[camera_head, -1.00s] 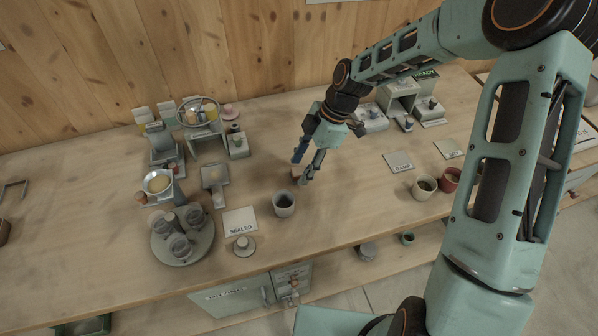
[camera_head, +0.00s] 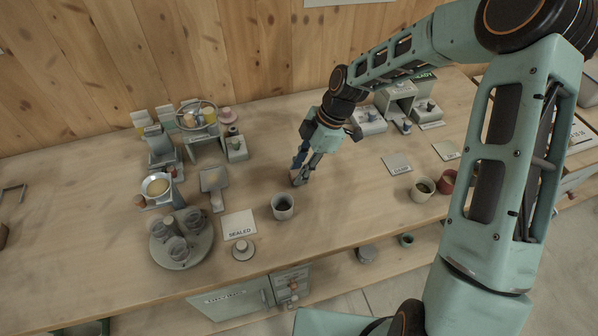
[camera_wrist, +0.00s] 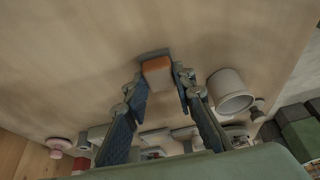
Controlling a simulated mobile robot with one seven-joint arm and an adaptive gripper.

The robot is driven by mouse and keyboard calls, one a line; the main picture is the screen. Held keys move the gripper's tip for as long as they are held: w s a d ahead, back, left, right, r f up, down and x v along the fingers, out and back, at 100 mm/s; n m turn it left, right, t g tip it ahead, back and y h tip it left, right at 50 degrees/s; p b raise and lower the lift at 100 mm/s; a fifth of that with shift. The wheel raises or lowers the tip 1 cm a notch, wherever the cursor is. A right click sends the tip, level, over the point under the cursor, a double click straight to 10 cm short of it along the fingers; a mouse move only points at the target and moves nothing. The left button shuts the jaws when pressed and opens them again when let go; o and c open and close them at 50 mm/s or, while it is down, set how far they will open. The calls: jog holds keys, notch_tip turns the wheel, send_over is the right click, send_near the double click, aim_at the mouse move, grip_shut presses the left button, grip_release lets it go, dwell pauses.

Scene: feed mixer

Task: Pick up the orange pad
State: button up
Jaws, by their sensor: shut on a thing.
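The orange pad (camera_wrist: 157,70) is a small block with an orange face, seen between my fingertips in the wrist view. My gripper (camera_wrist: 160,82) is shut on it, with one finger on each side. In the head view my gripper (camera_head: 299,181) points down at the bench top, behind the grey cup with dark contents. The fingers mostly hide the pad there. I cannot tell whether the pad is clear of the bench.
A grey cup (camera_head: 283,206) stands close in front of my gripper; it also shows in the wrist view (camera_wrist: 229,92). A SEALED card (camera_head: 239,224) and a round tray (camera_head: 181,259) of jars lie to the left. Bench right of my gripper is clear up to the DAMP card (camera_head: 397,164).

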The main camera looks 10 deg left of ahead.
jog(key=shift+r, duration=0.65)
jog(key=s+d+r, duration=0.1)
jog(key=s+r, duration=1)
jog(key=s, duration=0.3)
jog(key=shift+r, duration=0.25)
